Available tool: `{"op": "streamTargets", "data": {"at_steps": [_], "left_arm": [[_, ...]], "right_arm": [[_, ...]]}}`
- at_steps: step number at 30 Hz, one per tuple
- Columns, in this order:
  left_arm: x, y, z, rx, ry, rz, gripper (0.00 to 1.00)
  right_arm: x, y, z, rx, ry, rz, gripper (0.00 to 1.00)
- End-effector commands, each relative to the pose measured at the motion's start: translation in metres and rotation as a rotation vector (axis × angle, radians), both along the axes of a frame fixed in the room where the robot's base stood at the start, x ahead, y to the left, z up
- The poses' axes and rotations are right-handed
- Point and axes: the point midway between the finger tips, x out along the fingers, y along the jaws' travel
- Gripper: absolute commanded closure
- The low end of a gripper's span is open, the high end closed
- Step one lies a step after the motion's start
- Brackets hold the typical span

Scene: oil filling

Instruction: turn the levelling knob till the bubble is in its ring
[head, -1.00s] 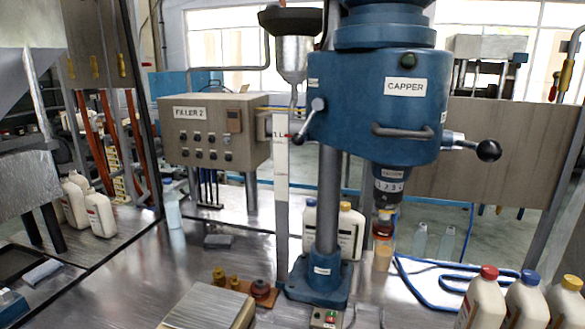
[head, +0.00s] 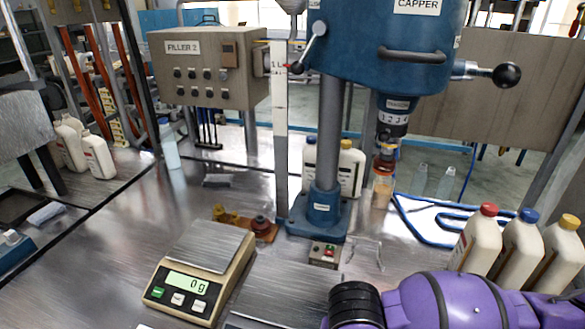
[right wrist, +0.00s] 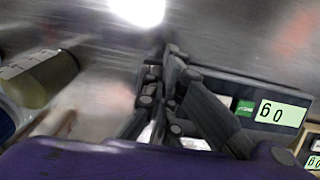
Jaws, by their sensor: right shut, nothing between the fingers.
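The bench scale (head: 215,245) stands at the front left of the metal bench. It has a steel pan, a beige body and a green display (head: 188,281) reading 0 g. The display also shows upside down in the right wrist view (right wrist: 282,112), beside my fingers. I cannot make out a levelling knob, bubble or ring in either view. In the head view only my purple right arm shows at the bottom right. My left gripper is not in view.
The blue capper (head: 385,45) stands on its column behind the scale, with a small brown fixture (head: 262,228) at its left. White bottles with red, blue and yellow caps (head: 520,240) stand at the right.

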Motion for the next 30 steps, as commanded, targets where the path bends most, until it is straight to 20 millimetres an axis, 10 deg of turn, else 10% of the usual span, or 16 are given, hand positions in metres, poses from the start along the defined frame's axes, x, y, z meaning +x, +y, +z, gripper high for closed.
{"op": "streamTargets", "data": {"at_steps": [18,30], "left_arm": [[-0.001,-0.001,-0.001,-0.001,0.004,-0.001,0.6],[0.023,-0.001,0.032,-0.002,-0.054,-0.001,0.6]], "right_arm": [[-0.002,0.002,0.004,-0.002,-0.012,-0.006,1.0],[-0.003,0.004,0.052,0.002,-0.015,-0.002,1.0]]}}
